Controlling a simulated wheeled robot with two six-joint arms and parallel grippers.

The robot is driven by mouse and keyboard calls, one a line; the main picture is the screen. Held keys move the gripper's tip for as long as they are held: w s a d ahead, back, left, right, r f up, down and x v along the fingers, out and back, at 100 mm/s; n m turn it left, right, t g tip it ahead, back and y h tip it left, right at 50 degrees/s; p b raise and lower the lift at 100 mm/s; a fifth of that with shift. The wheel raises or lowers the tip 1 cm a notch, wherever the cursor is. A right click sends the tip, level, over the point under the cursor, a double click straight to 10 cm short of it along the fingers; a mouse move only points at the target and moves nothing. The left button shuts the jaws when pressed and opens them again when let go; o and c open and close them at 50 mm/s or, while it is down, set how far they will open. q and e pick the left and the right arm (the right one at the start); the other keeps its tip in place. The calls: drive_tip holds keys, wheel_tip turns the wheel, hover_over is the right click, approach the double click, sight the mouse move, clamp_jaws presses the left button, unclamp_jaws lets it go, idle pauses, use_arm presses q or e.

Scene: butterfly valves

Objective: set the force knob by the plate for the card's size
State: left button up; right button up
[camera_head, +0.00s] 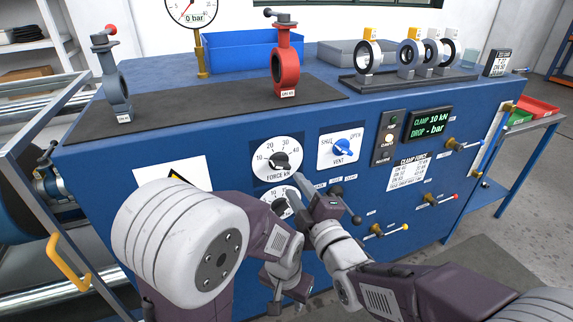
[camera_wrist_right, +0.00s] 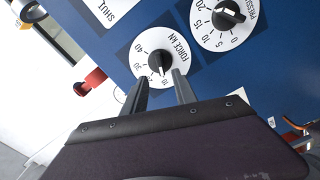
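The force knob (camera_head: 281,160) is a black knob on a white dial marked 10 to 40 kN; it also shows in the right wrist view (camera_wrist_right: 159,62), its white mark near the 10 end. The display (camera_head: 430,123) reads CLAMP 10 kN, DROP - bar. The clamp force plate (camera_head: 409,173) lists sizes in print too small to read surely. A dark card (camera_head: 497,62) stands at the bench's back right, its text unclear. My right gripper (camera_wrist_right: 160,80) is open and empty, fingertips just short of the force knob. My left gripper (camera_head: 285,303) hangs low before the panel, seemingly open and empty.
A second dial (camera_head: 279,203), partly hidden by my arms, sits below. The shut/vent/open knob (camera_head: 340,146) is to the right. Lever valves (camera_head: 430,199) stick out lower right. A grey valve (camera_head: 115,90) and a red valve (camera_head: 285,65) stand on the black mat.

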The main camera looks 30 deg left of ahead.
sight(283, 168)
drive_tip(key=x, duration=0.8)
drive_tip(key=shift+w+a, duration=0.25)
drive_tip(key=shift+a, duration=0.05)
clamp_jaws()
